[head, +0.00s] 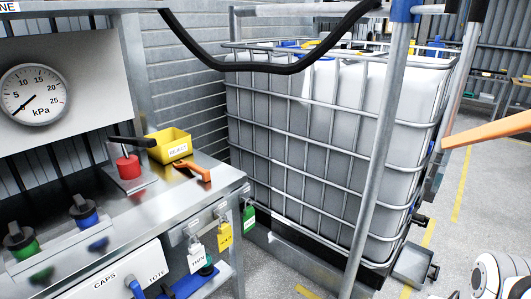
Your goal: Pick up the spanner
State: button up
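No spanner can be made out with certainty in the head view. A short orange piece (193,170) lies at the right edge of the steel bench (165,205), in front of the yellow bin; I cannot tell whether it is a spanner or a lever. My gripper is not in view. Only a white rounded part of my arm shows at the bottom right corner.
A yellow bin (169,146), a red knob (128,167) with a black lever, and blue and green fittings are on the bench. Tags hang at its front. A caged white tank (320,130) stands behind a grey post (383,130). An orange bar (490,130) juts in at right.

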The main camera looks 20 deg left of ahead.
aim_at(206, 174)
jog(key=u, duration=0.3)
jog(key=i, duration=1.45)
jog(key=u, duration=1.6)
jog(key=i, duration=1.25)
jog(key=u, duration=0.15)
